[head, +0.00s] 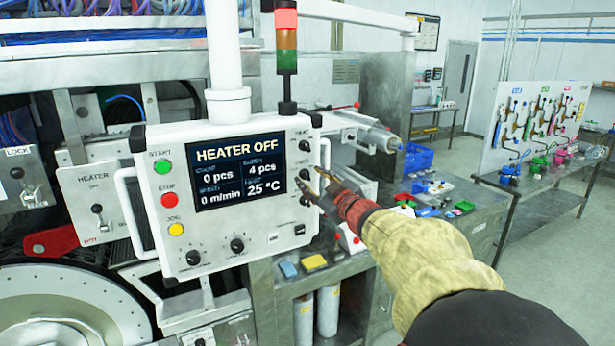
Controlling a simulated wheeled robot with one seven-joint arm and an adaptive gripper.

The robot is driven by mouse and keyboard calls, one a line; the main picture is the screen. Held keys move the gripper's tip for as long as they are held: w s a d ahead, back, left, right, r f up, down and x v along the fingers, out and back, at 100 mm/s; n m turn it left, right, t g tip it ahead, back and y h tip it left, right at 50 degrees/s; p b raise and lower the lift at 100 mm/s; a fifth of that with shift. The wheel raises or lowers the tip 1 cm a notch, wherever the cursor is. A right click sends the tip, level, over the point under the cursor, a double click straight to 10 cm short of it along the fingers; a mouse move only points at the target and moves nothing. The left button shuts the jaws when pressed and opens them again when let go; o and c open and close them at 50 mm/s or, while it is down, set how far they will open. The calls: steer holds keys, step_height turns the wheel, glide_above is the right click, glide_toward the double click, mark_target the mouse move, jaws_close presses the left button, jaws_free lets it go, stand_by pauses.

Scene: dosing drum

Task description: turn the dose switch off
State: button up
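The control panel (154,143) stands at the centre left with a lit screen (240,170) reading HEATER OFF. A column of small dark switches runs down its right side: an upper one (304,145) and a middle one (304,174) show. Their labels are too small to read surely, so I cannot tell which is the dose switch. My gripper (308,175) is at the panel's right edge, its two fingers apart, with the tips beside the middle switch. Whether they touch it, and which way the switch points, I cannot tell. I see nothing held.
A white handle (325,155) is on the panel's right edge, close to my fingers. Green, red and yellow buttons (168,200) and two knobs (237,245) are on the panel's left and bottom. A signal tower (286,45) stands above. Small coloured parts (435,187) lie on the right bench.

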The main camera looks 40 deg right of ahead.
steer(key=v, duration=0.8)
steer(key=shift+s, duration=0.2)
steer(key=shift+a, duration=0.1)
